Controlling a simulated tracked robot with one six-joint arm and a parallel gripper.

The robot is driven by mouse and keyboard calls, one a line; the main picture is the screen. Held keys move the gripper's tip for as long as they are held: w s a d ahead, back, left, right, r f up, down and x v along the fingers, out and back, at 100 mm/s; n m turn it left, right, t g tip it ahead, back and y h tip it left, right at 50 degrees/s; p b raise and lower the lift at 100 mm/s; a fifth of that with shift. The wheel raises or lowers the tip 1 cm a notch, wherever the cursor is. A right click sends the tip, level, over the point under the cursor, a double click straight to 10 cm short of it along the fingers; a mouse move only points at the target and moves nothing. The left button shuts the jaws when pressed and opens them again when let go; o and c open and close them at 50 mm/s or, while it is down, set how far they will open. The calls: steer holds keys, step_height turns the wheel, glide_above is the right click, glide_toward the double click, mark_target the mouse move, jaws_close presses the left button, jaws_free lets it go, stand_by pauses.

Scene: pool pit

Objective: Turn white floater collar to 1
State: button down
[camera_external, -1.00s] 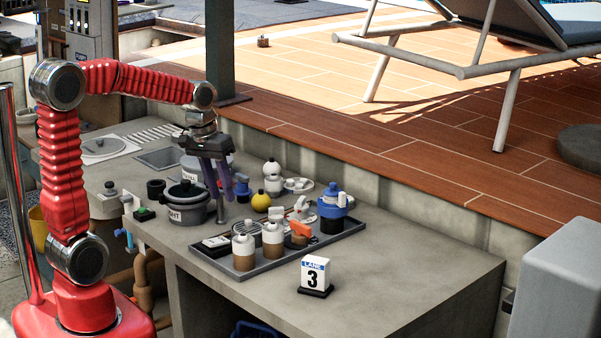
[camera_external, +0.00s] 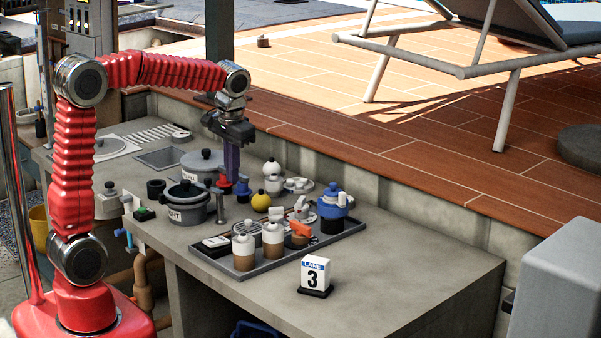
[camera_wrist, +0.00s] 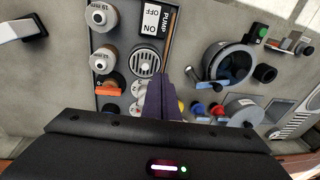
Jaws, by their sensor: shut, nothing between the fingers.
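A small white rounded piece with a ball-like top (camera_external: 273,183) stands on the counter behind the yellow ball (camera_external: 261,201); it looks like the white floater, and any collar marks are too small to read. My gripper (camera_external: 232,178) points down to the left of it, apart from it, near a small red piece (camera_external: 223,181) and a blue piece (camera_external: 242,189). The purple fingers are together and empty. In the wrist view my gripper (camera_wrist: 160,82) shows shut, with the yellow ball partly hidden beside it. My gripper body hides what lies below there.
A grey tray (camera_external: 243,274) holds brown-and-white bottles, a blue-topped jar (camera_external: 335,203) and an orange-handled part. Dark pots (camera_external: 187,205) stand to the left. A lane 3 marker (camera_external: 314,275) stands at the front. The counter right of the tray is clear.

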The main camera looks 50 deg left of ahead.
steer(key=w+d+m+t+y, duration=0.15)
steer(key=w+d+y, duration=0.25)
steer(key=w, duration=0.4)
steer(key=w+d+m+t+y, duration=0.1)
steer(key=w+d+m+y, duration=0.3)
steer(key=w, duration=0.4)
steer(key=w+d+r+m+t+y, duration=0.1)
steer(key=w+d+t+y, duration=0.2)
steer(key=d, duration=0.7)
steer(key=w+d+m+t+y, duration=0.1)
steer(key=w+d+t+y, duration=0.25)
steer(key=d, duration=0.65)
step_height(320, 180, down, 10)
steer(key=h, duration=0.1)
steer(key=shift+s+d, duration=0.25)
steer(key=shift+s, duration=0.05)
steer(key=shift+f, duration=0.1)
steer(key=w+a, duration=0.1)
steer(key=a, duration=0.8)
steer(key=shift+w, duration=0.4)
